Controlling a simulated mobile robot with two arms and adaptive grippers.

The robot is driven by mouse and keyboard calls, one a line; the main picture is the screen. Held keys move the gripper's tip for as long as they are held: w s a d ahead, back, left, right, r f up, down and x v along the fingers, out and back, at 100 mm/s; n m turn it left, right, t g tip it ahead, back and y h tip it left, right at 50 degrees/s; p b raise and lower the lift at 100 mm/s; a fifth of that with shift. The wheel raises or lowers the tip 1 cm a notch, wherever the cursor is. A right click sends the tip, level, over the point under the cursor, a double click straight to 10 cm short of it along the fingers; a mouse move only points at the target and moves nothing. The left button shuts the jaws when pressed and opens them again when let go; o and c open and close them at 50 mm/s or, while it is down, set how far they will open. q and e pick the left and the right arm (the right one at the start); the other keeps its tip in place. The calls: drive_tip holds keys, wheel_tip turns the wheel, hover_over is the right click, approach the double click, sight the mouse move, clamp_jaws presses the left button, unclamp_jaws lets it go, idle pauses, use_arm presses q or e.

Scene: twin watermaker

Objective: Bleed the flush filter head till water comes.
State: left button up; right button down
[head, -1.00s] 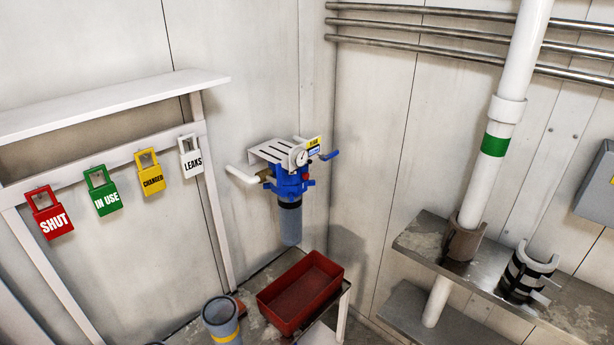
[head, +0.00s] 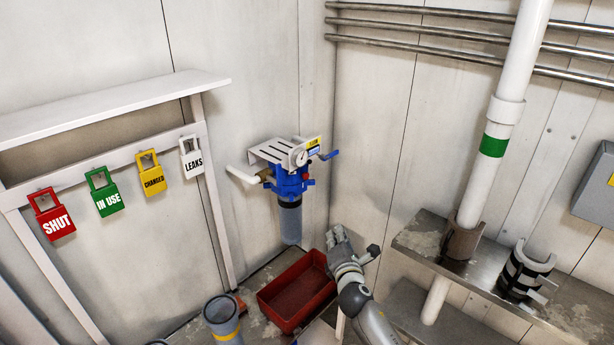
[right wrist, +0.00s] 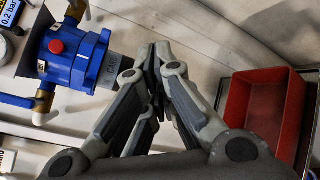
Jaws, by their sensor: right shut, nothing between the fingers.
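The blue flush filter head (head: 290,184) hangs on the wall under a slotted white bracket (head: 272,152), with a clear grey bowl (head: 290,224) below it. A round gauge (head: 301,158) sits at its front. A red button (right wrist: 56,46) shows on the blue filter head (right wrist: 88,62) in the right wrist view. A blue lever (head: 330,155) sticks out to the right. My right gripper (head: 336,234) is shut and empty, to the right of the bowl and lower than the head. My left gripper is not in view.
A red tray (head: 284,312) stands on the bench below the filter, near my right arm. A grey cup with a yellow band (head: 222,318) stands left of it. Several coloured tags, including the red SHUT tag (head: 53,215), hang at left. A white pipe (head: 490,165) and metal shelf (head: 425,240) are at right.

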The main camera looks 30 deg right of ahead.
sight(306, 176)
wheel_tip(306, 176, up, 13)
drive_tip(key=d+n+t+h, duration=0.2)
drive_tip(key=shift+w+r, duration=0.15)
drive_tip(key=shift+r, duration=0.05)
drive_tip(key=shift+d, duration=0.1)
drive_tip(key=w+a+b, duration=0.3)
drive_tip(key=w, duration=0.5)
drive_tip(key=shift+w, duration=0.2)
drive_tip(key=shift+w, duration=0.1)
idle(1.1)
drive_tip(key=shift+w+a+b, duration=0.15)
drive_tip(key=shift+w+b, duration=0.15)
drive_tip(key=shift+w+a, duration=0.2)
drive_tip(key=shift+w, duration=0.2)
idle(1.6)
